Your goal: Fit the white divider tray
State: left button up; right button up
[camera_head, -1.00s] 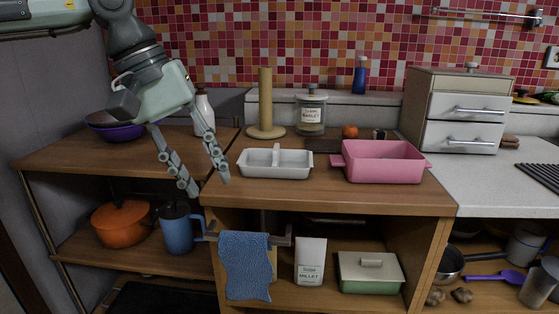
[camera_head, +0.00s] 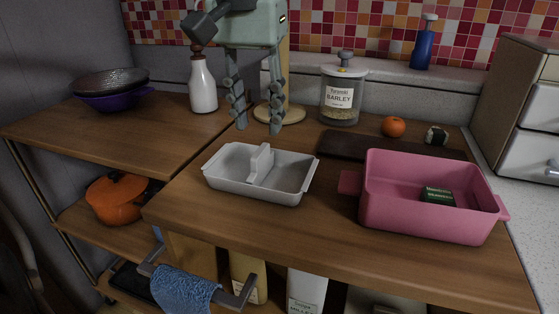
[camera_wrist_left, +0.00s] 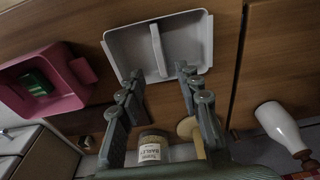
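The white divider tray (camera_head: 217,180) sits flat on the wooden counter, left of the pink dish (camera_head: 425,216). It is shallow, with a raised divider across its middle and a lip at each end. My left gripper (camera_head: 258,129) hangs fingers down just behind the tray's far side, open and empty. In the left wrist view the tray (camera_wrist_left: 128,45) lies just beyond the two spread fingertips (camera_wrist_left: 160,73). I cannot tell whether a fingertip touches its rim. The pink dish stands open with a small dark green box (camera_head: 437,196) inside. My right gripper is out of view.
Behind the tray stand a wooden roll holder (camera_head: 290,115), a barley jar (camera_head: 341,96) and a white bottle (camera_head: 202,85). A dark board (camera_head: 345,146), an orange (camera_head: 394,127) and a small dark-and-white item (camera_head: 436,135) lie behind the dish. The counter in front is clear.

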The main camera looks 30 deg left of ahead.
aim_at(260, 150)
pick_arm(q)
jog(key=f, duration=0.7)
jog(key=shift+w+a, duration=0.2)
jog(key=shift+w, duration=0.2)
jog(key=shift+c, duration=0.3)
grip_shut()
